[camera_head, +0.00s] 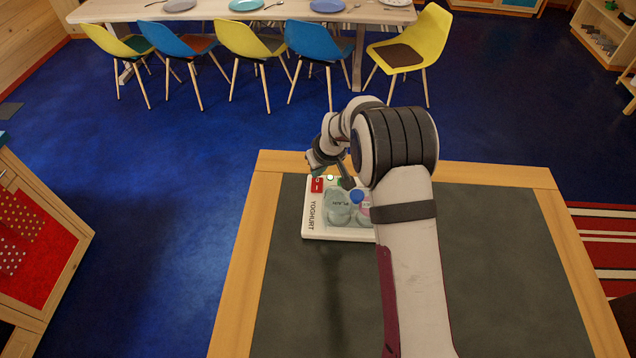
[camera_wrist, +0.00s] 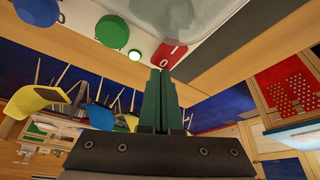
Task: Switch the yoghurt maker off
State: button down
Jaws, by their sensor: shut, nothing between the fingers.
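The yoghurt maker (camera_head: 311,222) is a white box marked YOGHURT near the far left part of the dark-topped table. Clear jars stand on it, with a blue lid (camera_head: 357,196) and a green lid (camera_wrist: 112,32) showing. Its red switch (camera_head: 317,185), marked with a line and a ring, is at the far left corner beside a bright greenish lamp (camera_head: 330,177). I cannot tell which side of the switch (camera_wrist: 170,54) is pressed. My gripper (camera_wrist: 161,70) is shut and empty, its dark green fingertips close to the switch; contact is unclear. My arm hides the maker's right side.
The wood-framed table (camera_head: 500,270) is bare to the right and in front. A dining table (camera_head: 215,12) with plates and coloured chairs stands beyond, across blue floor. A red-fronted cabinet (camera_head: 40,245) is at the left.

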aim_at(318, 179)
jog(key=shift+f, duration=0.25)
jog(key=shift+r, duration=0.7)
jog(key=shift+r, duration=0.15)
notch_tip(318, 179, up, 4)
jog(key=shift+r, duration=0.4)
